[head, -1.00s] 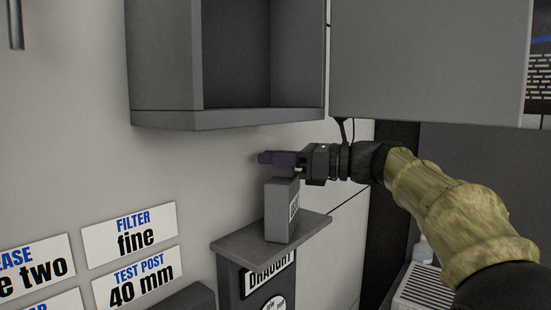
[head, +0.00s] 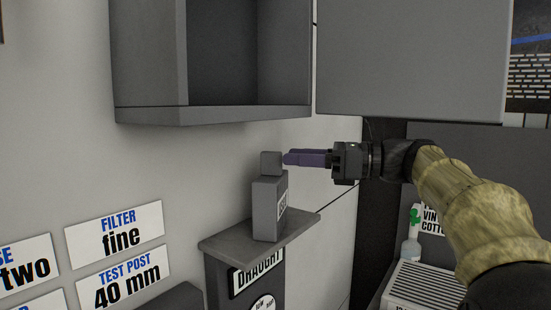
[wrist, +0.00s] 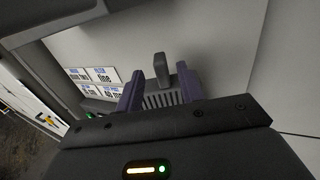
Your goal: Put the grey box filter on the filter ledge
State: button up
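The grey box filter (head: 268,210) stands upright on the grey ledge (head: 303,226) above the DRAUGHT sign, with a small grey block-shaped grip on its top and a pale label on its right side. In the wrist view the two purple fingers of my gripper (wrist: 160,92) are spread apart with nothing held. The grey grip (wrist: 161,70) shows beyond and between the fingertips there, and a slotted surface (wrist: 160,100) shows between the fingers.
An open grey wall cabinet (head: 212,115) hangs above the ledge, with a large grey panel (head: 410,60) to its right. Wall signs (head: 114,235) are at lower left. A bottle (head: 411,250) and a slatted white unit (head: 425,285) are at lower right.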

jog(key=v, duration=0.4)
jog(key=shift+s+d, duration=0.1)
jog(key=shift+d, duration=0.25)
